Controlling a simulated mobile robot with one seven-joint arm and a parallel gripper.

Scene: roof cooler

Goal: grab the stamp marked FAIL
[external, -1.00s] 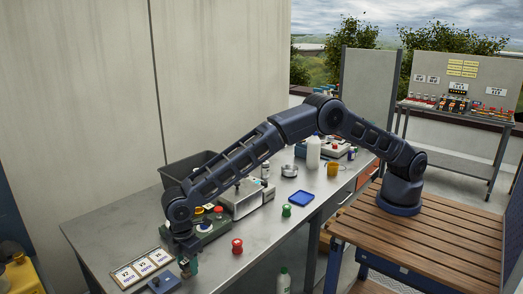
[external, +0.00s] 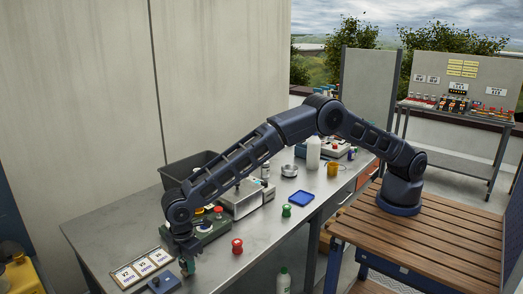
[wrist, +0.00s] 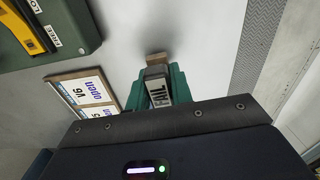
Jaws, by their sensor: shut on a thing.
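In the wrist view, a stamp (wrist: 156,72) sits between the teal fingers of my gripper (wrist: 158,88), which are shut on it. In the external view my gripper (external: 187,267) is low at the near left end of the grey table (external: 215,262). The stamp is too small and hidden there to make out, and I cannot tell whether it touches the table.
A green box (wrist: 45,30) is close by.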

